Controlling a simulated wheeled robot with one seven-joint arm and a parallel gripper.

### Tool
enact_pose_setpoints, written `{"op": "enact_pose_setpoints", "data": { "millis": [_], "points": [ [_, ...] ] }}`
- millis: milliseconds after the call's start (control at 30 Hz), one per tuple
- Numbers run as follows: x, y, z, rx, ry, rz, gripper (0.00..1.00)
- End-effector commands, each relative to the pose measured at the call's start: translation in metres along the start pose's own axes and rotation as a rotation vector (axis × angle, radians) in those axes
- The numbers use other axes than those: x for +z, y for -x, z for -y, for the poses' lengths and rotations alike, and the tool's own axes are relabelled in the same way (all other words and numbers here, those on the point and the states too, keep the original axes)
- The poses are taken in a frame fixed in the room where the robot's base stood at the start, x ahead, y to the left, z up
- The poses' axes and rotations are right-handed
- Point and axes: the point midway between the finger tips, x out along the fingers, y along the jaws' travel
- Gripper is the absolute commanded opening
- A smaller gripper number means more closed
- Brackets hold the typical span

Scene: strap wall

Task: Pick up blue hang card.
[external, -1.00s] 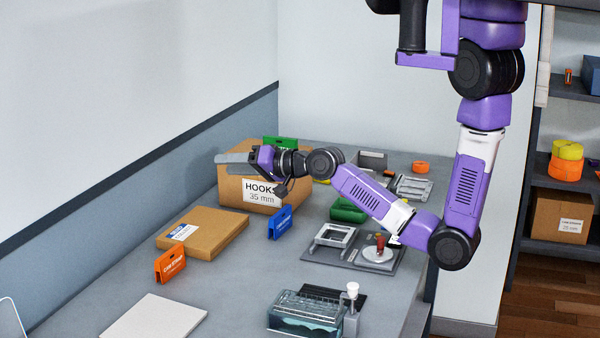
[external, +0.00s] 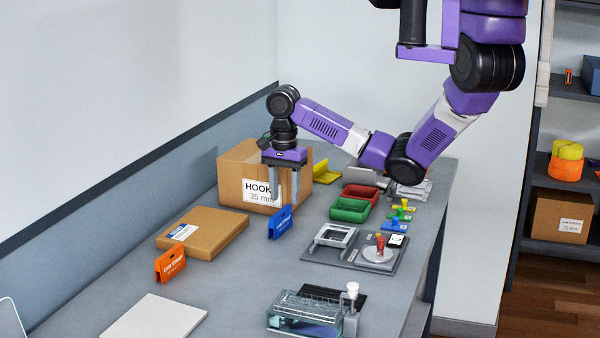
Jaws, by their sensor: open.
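The blue hang card (external: 280,223) stands upright on the grey table, just in front of the cardboard box marked HOOKS (external: 232,177). My gripper (external: 285,200) points straight down with its two fingers apart. In the picture the fingertips are just above the card's top edge. I cannot tell whether they are over the card or behind it, nor whether they touch it. Nothing shows between the fingers except part of the box's label.
A flat brown carton (external: 215,226) and an orange hang card (external: 170,264) are to the left. A grey fixture plate (external: 350,257) is to the right, with green (external: 350,211) and red (external: 360,193) bins behind it. A glassy rack (external: 305,313) stands in front.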

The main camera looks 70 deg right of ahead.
Motion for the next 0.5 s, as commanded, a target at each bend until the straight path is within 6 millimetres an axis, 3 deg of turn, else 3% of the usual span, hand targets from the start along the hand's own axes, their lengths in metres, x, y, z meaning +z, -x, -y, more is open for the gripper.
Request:
{"op": "enact_pose_setpoints", "data": {
  "millis": [500],
  "points": [
    [-0.002, -0.053, 0.006, -0.002, -0.015, -0.002, 0.45]
  ]
}}
